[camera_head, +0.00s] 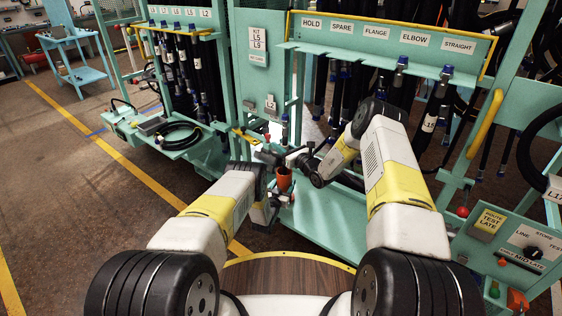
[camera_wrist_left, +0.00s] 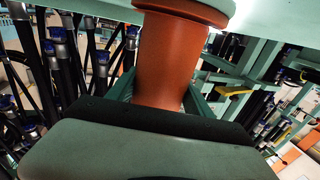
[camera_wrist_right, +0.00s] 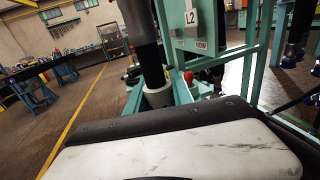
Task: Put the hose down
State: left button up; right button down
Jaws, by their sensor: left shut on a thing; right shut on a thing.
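My right gripper (camera_head: 288,158) is shut on a black hose (camera_wrist_right: 147,55) above the teal bench, mid-picture in the head view. In the right wrist view the hose runs upright beyond the gripper, with a white collar (camera_wrist_right: 158,96) near its lower end. My left gripper (camera_head: 270,200) is lower and shut on an orange-red flared part (camera_head: 284,180). This part fills the middle of the left wrist view (camera_wrist_left: 172,60), its wide rim upward. The fingertips and most of the held hose are hidden by my arms and gripper bodies.
A rack with HOLD, SPARE, FLANGE, ELBOW and STRAIGHT labels (camera_head: 385,36) holds several hanging hoses behind my right arm. Another hose rack (camera_head: 180,33) and a tray with a coiled hose (camera_head: 178,136) stand left. A switch panel (camera_head: 505,240) is at right.

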notch_tip(320, 180, down, 7)
jog(key=shift+r, duration=0.2)
jog(key=shift+f, duration=0.15)
jog(key=c, duration=1.1)
grip_release()
jog(key=shift+f, duration=0.15)
